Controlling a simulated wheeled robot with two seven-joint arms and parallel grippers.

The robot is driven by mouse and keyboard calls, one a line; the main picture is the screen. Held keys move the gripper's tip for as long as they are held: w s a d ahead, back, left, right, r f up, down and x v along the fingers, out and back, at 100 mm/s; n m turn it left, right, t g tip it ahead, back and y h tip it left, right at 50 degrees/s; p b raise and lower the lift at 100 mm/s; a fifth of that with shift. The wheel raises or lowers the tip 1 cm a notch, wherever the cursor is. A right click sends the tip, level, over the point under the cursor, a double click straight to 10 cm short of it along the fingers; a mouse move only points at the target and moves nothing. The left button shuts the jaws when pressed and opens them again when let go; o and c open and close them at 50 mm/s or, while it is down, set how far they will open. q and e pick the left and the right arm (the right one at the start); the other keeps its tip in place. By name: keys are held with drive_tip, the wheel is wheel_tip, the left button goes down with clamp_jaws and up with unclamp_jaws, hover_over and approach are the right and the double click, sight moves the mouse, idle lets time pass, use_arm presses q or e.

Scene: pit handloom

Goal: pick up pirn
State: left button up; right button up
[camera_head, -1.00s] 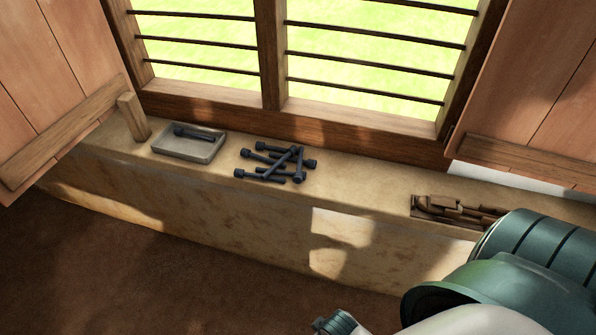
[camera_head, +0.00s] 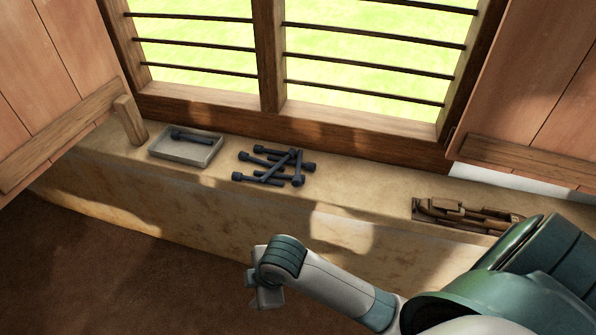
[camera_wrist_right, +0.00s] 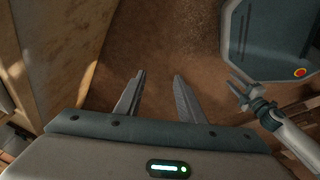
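Several dark blue-grey pirns (camera_head: 272,166), rods with thicker ends, lie in a crossed pile on the window ledge. One more pirn (camera_head: 190,137) lies in a shallow grey tray (camera_head: 170,155) left of the pile. My right gripper (camera_head: 265,298) is in front of the ledge, below the pile and apart from it. In the right wrist view, its two fingers (camera_wrist_right: 159,75) are spread with nothing between them. My left gripper (camera_wrist_right: 236,83) shows at the right of that view, its fingers apart and empty. No pirn shows in the right wrist view.
The earthen ledge (camera_head: 370,190) runs below a barred window. Brown wooden pieces (camera_head: 465,214) lie at its right end. Wooden shutters stand open at left (camera_head: 60,70) and right (camera_head: 530,90). The ledge between the pile and the wooden pieces is clear.

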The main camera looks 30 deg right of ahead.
drive_tip(key=w+d+r+n+h, duration=0.2)
drive_tip(key=w+d+r+n, duration=0.15)
drive_tip(key=w+n, duration=0.3)
drive_tip(key=w+d+r+n+h, duration=0.25)
drive_tip(key=w+r+n, duration=0.2)
drive_tip(key=w, duration=0.35)
drive_tip(key=w+d+r+n+h, duration=0.1)
drive_tip(key=w+d+r+n, duration=0.1)
drive_tip(key=w+d+r, duration=0.2)
drive_tip(key=w+d+r+n+g+h, duration=0.1)
drive_tip(key=w+d+r+n+h, duration=0.1)
drive_tip(key=w+d+r, duration=0.3)
drive_tip(key=d+r, duration=0.3)
drive_tip(key=d, duration=0.4)
drive_tip(key=shift+d+n+g, duration=0.15)
drive_tip(key=shift+n+g, duration=0.15)
